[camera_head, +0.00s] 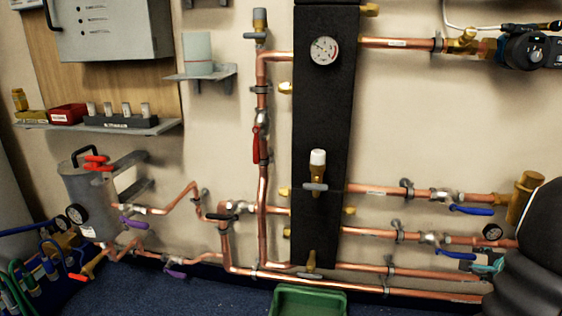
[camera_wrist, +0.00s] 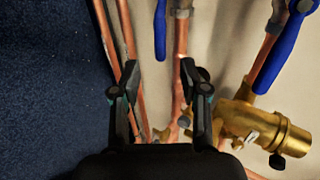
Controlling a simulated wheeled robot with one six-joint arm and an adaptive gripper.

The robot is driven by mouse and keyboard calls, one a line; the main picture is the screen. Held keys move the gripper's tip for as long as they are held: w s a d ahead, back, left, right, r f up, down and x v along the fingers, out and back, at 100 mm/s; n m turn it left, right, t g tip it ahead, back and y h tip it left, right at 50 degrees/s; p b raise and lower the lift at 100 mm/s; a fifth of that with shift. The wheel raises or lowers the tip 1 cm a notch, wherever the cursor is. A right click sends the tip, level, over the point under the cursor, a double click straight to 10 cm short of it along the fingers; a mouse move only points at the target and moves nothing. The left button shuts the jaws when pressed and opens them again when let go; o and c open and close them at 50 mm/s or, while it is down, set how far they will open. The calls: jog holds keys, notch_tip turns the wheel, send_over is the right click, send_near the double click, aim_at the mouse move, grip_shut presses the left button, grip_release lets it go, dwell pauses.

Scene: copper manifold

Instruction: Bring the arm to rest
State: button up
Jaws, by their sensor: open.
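My gripper (camera_head: 487,265) shows at the lower right in the head view, beside my dark arm, in front of the lower copper pipes. In the wrist view my gripper (camera_wrist: 160,80) has its two black fingers apart, with nothing held between them. Copper pipes (camera_wrist: 180,45) and bare wall lie behind the gap between the fingers. I cannot tell whether the fingers touch a pipe. Part of the gripper is hidden by my arm in the head view.
A brass fitting (camera_wrist: 265,128) sits close right of the fingers. Blue valve levers (camera_head: 472,210) stick out nearby. A black panel (camera_head: 325,120) with a gauge stands mid-wall. A green bin (camera_head: 308,300) is on the blue floor. Shelves (camera_head: 100,124) hang at the left.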

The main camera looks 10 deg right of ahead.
jog(key=w+a+r+n+y+p, duration=0.2)
jog(key=a+r+n, duration=0.15)
jog(key=a, duration=0.65)
jog(key=w+a+r+n+y+p, duration=0.1)
jog(key=w+a+r+n+y, duration=0.15)
jog(key=a+r, duration=0.45)
jog(key=w+a+r+n+y+p, duration=0.2)
jog(key=a+n, duration=0.2)
jog(key=a, duration=0.8)
jog(key=s+a+r+n+g+p, duration=0.1)
jog(key=s+a+r+n+g, duration=0.2)
jog(key=a, duration=0.6)
jog(key=s+a+r+n+h+p, duration=0.1)
jog(key=s+a+r+n+p, duration=0.1)
jog(key=s+a+n, duration=0.2)
jog(key=s+a+r+n+g+h+p, duration=0.1)
jog(key=s+a+n, duration=0.4)
jog(key=s, duration=0.6)
jog(key=shift+a+r+n+g+p, duration=0.3)
jog(key=shift+a+r+p, duration=0.05)
jog(key=shift+r+p, duration=0.5)
jog(key=shift+d, duration=0.1)
